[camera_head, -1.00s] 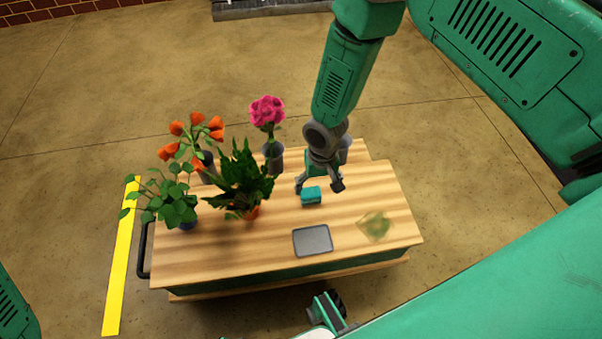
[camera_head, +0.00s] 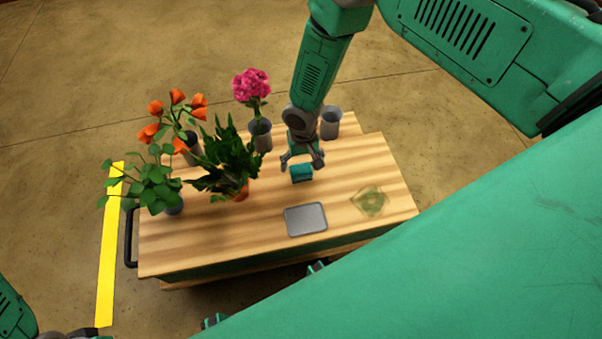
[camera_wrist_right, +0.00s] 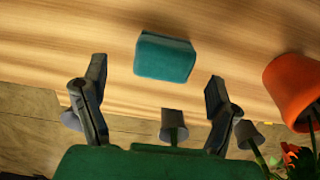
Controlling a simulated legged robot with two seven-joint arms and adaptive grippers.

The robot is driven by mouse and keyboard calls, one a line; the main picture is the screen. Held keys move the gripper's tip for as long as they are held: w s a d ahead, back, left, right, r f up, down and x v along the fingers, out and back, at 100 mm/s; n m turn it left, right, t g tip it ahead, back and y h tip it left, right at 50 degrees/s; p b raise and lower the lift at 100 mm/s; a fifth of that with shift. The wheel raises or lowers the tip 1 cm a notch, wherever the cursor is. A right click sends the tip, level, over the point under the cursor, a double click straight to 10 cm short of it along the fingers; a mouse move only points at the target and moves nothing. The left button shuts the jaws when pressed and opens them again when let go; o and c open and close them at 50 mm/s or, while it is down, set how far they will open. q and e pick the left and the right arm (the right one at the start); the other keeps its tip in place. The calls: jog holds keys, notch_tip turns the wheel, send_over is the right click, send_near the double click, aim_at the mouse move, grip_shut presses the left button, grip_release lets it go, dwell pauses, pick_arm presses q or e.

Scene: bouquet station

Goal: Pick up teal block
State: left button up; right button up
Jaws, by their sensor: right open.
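The teal block (camera_head: 301,173) sits on the wooden table top (camera_head: 345,215), near its middle. In the right wrist view the teal block (camera_wrist_right: 164,57) lies just beyond the fingertips and between their lines, with clear table around it. My right gripper (camera_head: 302,164) is over the block with its fingers spread to either side. In the wrist view the right gripper (camera_wrist_right: 156,88) is open and empty. From the head view I cannot tell how far its tips are above the table. My left gripper cannot be made out for certain.
A grey tray (camera_head: 305,220) lies in front of the block, and a greenish flat patch (camera_head: 370,201) to its right. A leafy plant (camera_head: 228,165), orange flowers (camera_head: 178,112) and a pink flower (camera_head: 251,87) stand left. An empty grey pot (camera_head: 330,122) stands behind.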

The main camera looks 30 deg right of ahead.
aim_at(301, 168)
jog(key=f+b, duration=0.1)
jog(key=f, duration=0.1)
jog(key=f+b, duration=0.1)
jog(key=f, duration=0.2)
jog(key=shift+a+b, duration=0.2)
jog(key=shift+b, duration=0.1)
jog(key=shift+r, duration=0.1)
jog(key=c, duration=1.3)
jog(key=shift+o, duration=0.2)
jog(key=shift+r, duration=0.1)
notch_tip(301, 168, up, 10)
jog(key=p, duration=0.4)
jog(key=shift+p, duration=0.4)
